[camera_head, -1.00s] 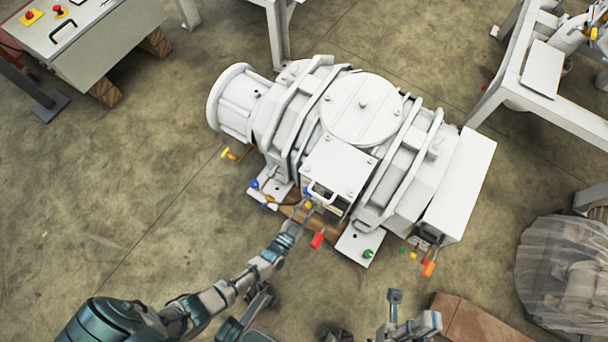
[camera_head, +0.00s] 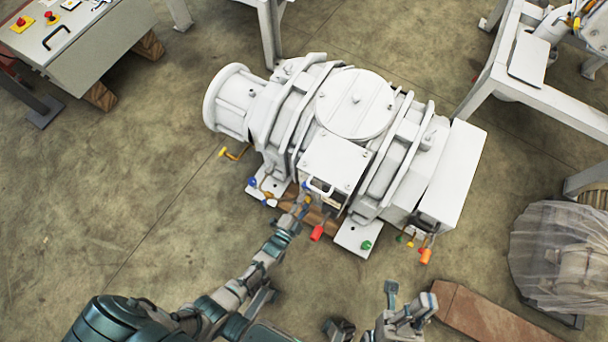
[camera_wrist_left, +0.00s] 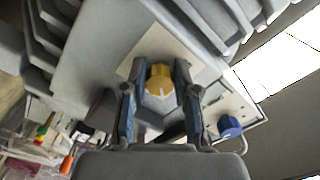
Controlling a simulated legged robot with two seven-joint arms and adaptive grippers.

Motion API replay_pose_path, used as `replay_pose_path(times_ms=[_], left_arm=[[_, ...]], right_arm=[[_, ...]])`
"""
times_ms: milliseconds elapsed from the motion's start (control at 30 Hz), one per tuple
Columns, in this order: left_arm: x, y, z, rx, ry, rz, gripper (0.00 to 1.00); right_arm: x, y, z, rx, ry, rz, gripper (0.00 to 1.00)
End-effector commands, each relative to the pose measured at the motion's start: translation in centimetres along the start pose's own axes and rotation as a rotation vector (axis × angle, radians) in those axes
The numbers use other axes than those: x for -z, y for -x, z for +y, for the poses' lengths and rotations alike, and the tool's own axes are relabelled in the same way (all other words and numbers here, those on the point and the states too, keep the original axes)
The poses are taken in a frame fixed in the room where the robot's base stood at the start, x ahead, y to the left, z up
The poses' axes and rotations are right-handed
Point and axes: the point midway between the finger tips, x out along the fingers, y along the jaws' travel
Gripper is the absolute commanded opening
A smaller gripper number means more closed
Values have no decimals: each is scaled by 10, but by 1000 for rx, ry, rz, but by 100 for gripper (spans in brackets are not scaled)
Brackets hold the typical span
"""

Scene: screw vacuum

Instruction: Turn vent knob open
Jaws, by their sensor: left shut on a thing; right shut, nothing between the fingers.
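The yellow vent knob (camera_wrist_left: 159,82) sits on a pale plate on the white vacuum machine (camera_head: 356,105). In the left wrist view it has a small white mark on its face, pointing toward the bottom of the picture. My left gripper (camera_wrist_left: 160,73) is shut on the knob, with one finger on each side. In the head view my left gripper (camera_head: 302,203) reaches the machine's front, and the knob is mostly hidden there. My right gripper (camera_head: 408,300) is shut and empty, low in the picture and apart from the machine.
A blue knob (camera_wrist_left: 229,126) sits right of the yellow one in the wrist view. A control cabinet (camera_head: 75,45) stands at upper left; the left floor is clear.

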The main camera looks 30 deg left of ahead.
Motion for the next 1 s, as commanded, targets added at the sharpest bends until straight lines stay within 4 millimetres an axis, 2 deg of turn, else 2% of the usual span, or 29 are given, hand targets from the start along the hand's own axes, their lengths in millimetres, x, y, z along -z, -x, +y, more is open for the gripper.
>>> replay_pose_path(times_ms=[467,500,567,600,867,1000], left_arm=[[1,1,4,-8,-12,0,0],[2,1,4,-8,-11,0,37],[2,1,4,-7,-11,0,52],[1,1,3,-7,-11,0,55],[1,1,2,-3,-11,0,55],[0,12,2,-5,-11,-1,55]], right_arm=[[2,-2,0,2,1,10,0],[3,-3,0,2,1,11,0],[3,-3,0,3,1,12,0],[3,-3,0,3,0,12,0],[3,-4,0,5,0,14,0],[6,-3,-1,5,0,16,0]])
